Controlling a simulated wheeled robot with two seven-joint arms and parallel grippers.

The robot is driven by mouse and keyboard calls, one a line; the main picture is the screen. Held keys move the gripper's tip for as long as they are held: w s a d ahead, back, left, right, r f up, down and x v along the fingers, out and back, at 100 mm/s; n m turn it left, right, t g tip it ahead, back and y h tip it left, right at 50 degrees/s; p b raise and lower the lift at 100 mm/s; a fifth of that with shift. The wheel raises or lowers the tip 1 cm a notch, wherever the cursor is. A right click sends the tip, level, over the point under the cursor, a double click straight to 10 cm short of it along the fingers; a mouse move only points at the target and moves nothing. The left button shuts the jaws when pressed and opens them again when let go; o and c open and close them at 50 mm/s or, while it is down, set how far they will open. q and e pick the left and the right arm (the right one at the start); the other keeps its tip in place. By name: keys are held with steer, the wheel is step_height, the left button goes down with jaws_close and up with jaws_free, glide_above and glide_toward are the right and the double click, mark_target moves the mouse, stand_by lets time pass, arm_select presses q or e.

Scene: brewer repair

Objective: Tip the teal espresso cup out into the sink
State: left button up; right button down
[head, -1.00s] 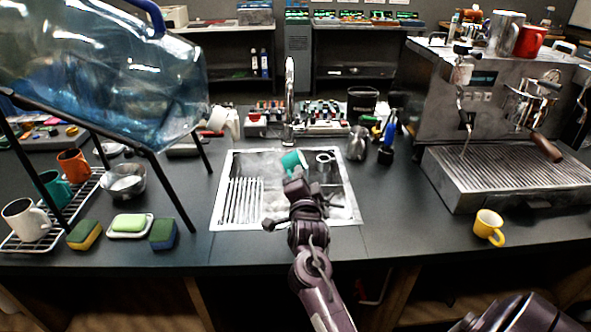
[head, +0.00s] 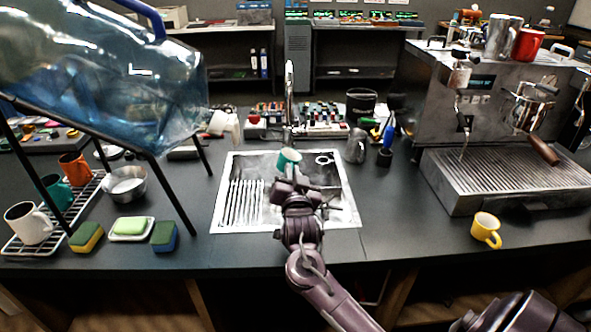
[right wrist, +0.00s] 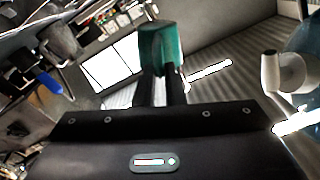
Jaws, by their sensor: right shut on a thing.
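The small teal espresso cup (head: 289,157) is in my right gripper (head: 287,178), over the back part of the sink (head: 217,217). The gripper is shut on it. In the right wrist view the cup (right wrist: 162,46) sits at the tips of the two dark fingers (right wrist: 161,88). Its inside is not clear, and I cannot tell its exact tilt or whether anything is in it. My left gripper is not in view.
The tap (head: 290,95) stands right behind the sink. A steel pitcher (head: 356,146) is to its right, then the espresso machine (head: 440,115) and a yellow cup (head: 486,230). A big blue bottle (head: 110,75) on a stand and a mug rack (head: 20,247) are left.

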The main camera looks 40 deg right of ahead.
steer(key=n+p, duration=0.1)
steer(key=n, duration=0.1)
steer(key=w+a+n+p, duration=0.1)
steer(key=n+p, duration=0.1)
steer(key=shift+a+f, duration=0.1)
steer(key=shift+f, duration=0.05)
steer(key=shift+w+a+f+n+p, duration=0.15)
steer(key=shift+f+n+p, duration=0.15)
steer(key=shift+n, duration=0.3)
steer(key=shift+s+a+f+n+p, duration=0.1)
steer(key=shift+a+f+n+p, duration=0.1)
steer(key=shift+n+p, duration=0.3)
steer(key=shift+f, duration=0.15)
